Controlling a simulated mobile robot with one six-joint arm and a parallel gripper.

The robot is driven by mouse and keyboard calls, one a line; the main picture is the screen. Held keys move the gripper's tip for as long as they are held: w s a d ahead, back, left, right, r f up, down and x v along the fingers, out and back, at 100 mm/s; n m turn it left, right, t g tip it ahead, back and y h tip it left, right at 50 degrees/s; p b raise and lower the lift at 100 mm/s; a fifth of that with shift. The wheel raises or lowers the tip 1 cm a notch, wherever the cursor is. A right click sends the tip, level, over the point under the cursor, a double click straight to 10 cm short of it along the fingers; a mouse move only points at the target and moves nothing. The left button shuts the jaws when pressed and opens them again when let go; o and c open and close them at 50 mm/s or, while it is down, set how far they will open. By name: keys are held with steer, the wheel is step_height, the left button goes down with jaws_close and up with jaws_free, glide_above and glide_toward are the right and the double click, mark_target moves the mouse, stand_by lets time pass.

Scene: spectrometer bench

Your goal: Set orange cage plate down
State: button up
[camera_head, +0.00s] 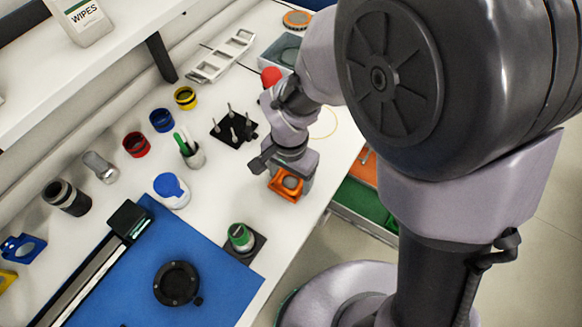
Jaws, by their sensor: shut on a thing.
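The orange cage plate (284,193) is a small square plate with a round opening, near the front edge of the white bench (222,208). My gripper (290,178) points down over it and is shut on it. The gripper hides the plate's far part. I cannot tell whether the plate touches the bench top or is just above it.
A green-topped part on a dark base (240,238) stands left of and below the plate. A black post base (235,128) with several upright rods stands behind. A blue-lidded jar (172,190) and a cup with a green pen (190,153) are to the left. Some bare bench lies between.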

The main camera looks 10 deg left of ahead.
steer(key=o, duration=1.4)
steer(key=shift+f, duration=0.1)
steer(key=shift+o, duration=0.2)
step_height(320, 180, up, 12)
steer(key=p, duration=0.5)
steer(key=s+d+r+t+y, duration=0.1)
steer(key=s+d+r+t, duration=0.2)
steer(key=d+r, duration=0.4)
steer(key=s+d+r+t+y, duration=0.1)
steer(key=s+d+r+t, duration=0.1)
steer(key=s+d+r, duration=0.2)
steer(key=d+r, duration=0.3)
steer(key=d, duration=0.2)
steer(key=shift+d+r+t, duration=0.15)
steer(key=shift+d+t, duration=0.1)
steer(key=shift+t, duration=0.15)
